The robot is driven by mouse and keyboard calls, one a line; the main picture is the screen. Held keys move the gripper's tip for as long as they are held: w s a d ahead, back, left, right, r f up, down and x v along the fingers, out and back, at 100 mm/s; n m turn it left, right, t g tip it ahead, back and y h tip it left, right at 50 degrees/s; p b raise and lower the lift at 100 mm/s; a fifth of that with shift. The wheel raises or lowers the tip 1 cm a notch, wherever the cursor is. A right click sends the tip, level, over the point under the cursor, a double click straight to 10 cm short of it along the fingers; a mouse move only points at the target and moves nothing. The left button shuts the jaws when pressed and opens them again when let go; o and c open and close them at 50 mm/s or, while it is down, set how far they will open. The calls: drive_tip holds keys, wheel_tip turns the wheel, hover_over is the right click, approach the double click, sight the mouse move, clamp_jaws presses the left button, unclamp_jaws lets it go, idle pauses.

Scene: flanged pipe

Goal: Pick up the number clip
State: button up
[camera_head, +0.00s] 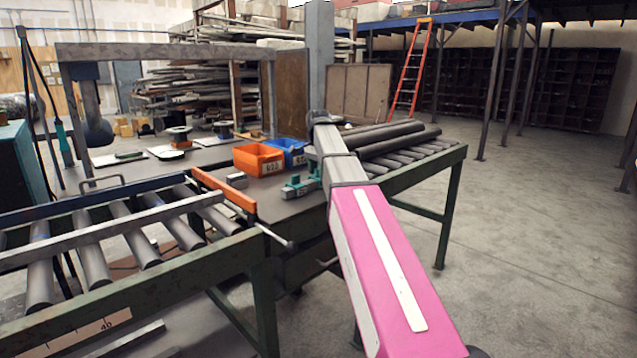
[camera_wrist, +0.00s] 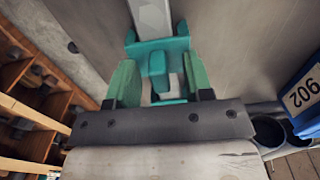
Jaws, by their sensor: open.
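In the wrist view my gripper (camera_wrist: 159,66) is open, with one green finger on each side. A teal piece (camera_wrist: 157,62) with a grey bar running away from it sits between the fingers. It looks like the number clip, but I see no number on it. I cannot tell whether the fingers touch it. In the head view a small teal and grey piece (camera_head: 300,187) shows on the worktable, just left of my pink and grey arm. My arm covers part of that area, and the fingers cannot be made out there.
An orange bin (camera_head: 258,159) and a blue bin (camera_head: 290,150) stand on the worktable behind the teal piece. Dark pipes (camera_head: 385,138) lie on rollers at right. A roller conveyor (camera_head: 110,235) fills the left foreground.

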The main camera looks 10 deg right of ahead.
clamp_jaws()
drive_tip(key=shift+r, duration=0.2)
